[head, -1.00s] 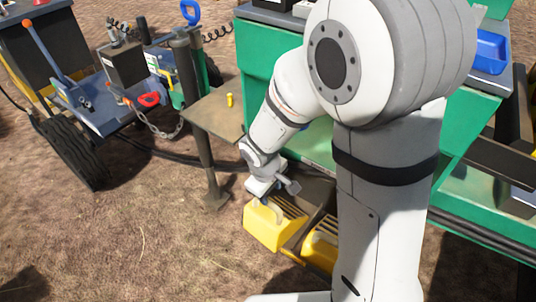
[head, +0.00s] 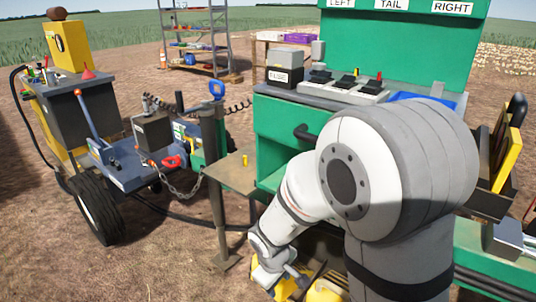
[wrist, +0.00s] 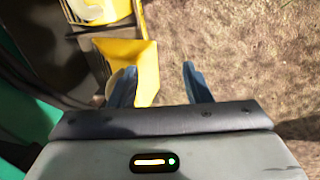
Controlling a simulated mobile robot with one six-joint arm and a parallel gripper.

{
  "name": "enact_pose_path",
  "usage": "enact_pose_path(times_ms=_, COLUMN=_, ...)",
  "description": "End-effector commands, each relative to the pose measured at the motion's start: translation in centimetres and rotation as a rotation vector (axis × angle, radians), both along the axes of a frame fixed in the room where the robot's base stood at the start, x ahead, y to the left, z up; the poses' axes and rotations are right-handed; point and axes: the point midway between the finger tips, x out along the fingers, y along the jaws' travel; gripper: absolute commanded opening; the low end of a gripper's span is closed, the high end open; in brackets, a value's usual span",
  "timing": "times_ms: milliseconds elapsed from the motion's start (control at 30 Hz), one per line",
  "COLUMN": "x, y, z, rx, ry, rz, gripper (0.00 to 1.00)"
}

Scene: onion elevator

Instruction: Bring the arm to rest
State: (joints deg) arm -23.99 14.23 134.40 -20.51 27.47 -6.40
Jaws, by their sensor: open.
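My gripper (wrist: 156,85) is open in the wrist view, with its two blue-grey fingers apart and nothing between the tips but bare ground and the edge of a yellow bin. The left finger overlaps the yellow bin (wrist: 147,62) in the picture; I cannot tell whether they touch. In the head view my arm reaches down and left, and my gripper (head: 287,284) is low beside the yellow bin (head: 262,285), partly hidden by the wrist.
A green machine (head: 283,125) with a control panel stands close behind my arm. A small brown shelf (head: 231,177) on a post (head: 218,215) is left of the arm. A wheeled trailer (head: 135,165) stands further left. Open dirt lies at the lower left.

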Motion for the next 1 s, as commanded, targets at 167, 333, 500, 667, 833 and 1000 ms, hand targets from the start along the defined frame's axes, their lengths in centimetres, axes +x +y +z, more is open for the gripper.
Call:
enact_pose_path(times_ms=167, x=-0.2, y=-1.1, z=3.5, rx=0.013, ry=-0.015, rz=-0.061, gripper=0.44)
enact_pose_path(times_ms=333, x=-0.7, y=-2.6, z=7.2, rx=0.029, ry=-0.027, rz=-0.144, gripper=0.44)
enact_pose_path(times_ms=500, x=-1.6, y=-4.6, z=11.9, rx=0.052, ry=-0.044, rz=-0.249, gripper=0.44)
enact_pose_path(times_ms=667, x=-3.3, y=-7.1, z=18.1, rx=0.089, ry=-0.065, rz=-0.387, gripper=0.44)
enact_pose_path(times_ms=833, x=-6.7, y=-10.1, z=26.6, rx=0.157, ry=-0.093, rz=-0.589, gripper=0.44)
enact_pose_path(times_ms=1000, x=-9.9, y=-11.7, z=32.0, rx=0.221, ry=-0.109, rz=-0.740, gripper=0.44)
